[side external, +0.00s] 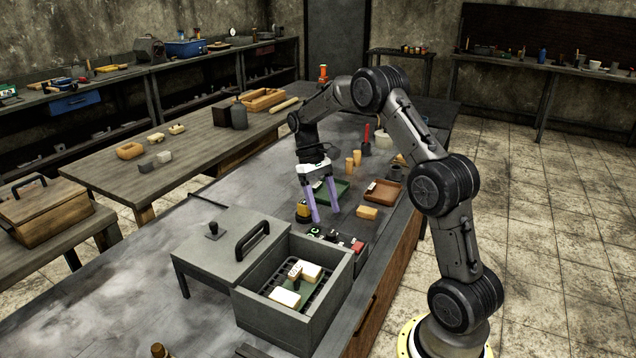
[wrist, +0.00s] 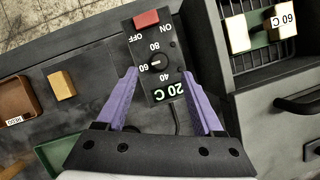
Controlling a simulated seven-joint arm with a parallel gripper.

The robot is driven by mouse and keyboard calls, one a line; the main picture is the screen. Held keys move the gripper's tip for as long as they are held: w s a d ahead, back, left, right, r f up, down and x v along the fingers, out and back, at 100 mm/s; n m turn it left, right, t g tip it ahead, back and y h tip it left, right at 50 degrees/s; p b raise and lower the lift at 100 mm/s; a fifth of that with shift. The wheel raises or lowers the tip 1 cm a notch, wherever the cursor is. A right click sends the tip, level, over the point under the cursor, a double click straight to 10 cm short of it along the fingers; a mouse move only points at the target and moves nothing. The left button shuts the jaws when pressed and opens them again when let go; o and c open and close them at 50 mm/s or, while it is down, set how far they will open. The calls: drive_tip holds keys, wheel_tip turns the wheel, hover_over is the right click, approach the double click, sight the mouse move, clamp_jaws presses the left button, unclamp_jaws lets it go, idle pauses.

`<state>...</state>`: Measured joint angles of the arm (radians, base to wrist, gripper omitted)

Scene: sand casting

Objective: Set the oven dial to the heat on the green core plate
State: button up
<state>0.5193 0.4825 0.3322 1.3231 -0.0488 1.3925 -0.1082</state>
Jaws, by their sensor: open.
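I cannot tell where the dial's pointer sits. My gripper (wrist: 158,69) is open and empty, its purple fingers on either side of the dial, apparently above the box. In the side view my gripper (side external: 325,214) points down over the box (side external: 336,240). The open oven (side external: 292,306) holds pale blocks and a green plate (wrist: 259,33); a tag by it reads "60 C" (wrist: 283,21).
A red switch (wrist: 146,19) marked ON and OFF is on the box. The oven lid (side external: 222,252) with a handle lies left of the oven. A brown tray (side external: 384,193), a green tray (side external: 341,187) and a tan block (side external: 367,212) are nearby.

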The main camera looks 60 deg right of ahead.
drive_tip(key=v, duration=0.8)
drive_tip(key=shift+w, duration=0.1)
drive_tip(key=s+a+r+n+t+h, duration=0.1)
drive_tip(key=s+a+r+n+t, duration=0.1)
drive_tip(key=s+a+r, duration=0.4)
drive_tip(key=s+a+r+n+t+h, duration=0.1)
drive_tip(key=s+a+r+t, duration=0.1)
drive_tip(key=a+r, duration=0.7)
drive_tip(key=s+a+n+t, duration=0.25)
drive_tip(key=s+a, duration=0.35)
drive_tip(key=s, duration=0.4)
drive_tip(key=s+a+f+t, duration=0.1)
drive_tip(key=s+f+t, duration=0.2)
drive_tip(key=f, duration=0.5)
drive_tip(key=shift+s+a+f+m, duration=0.35)
drive_tip(key=shift+s+m, duration=0.1)
drive_tip(key=shift+s, duration=0.1)
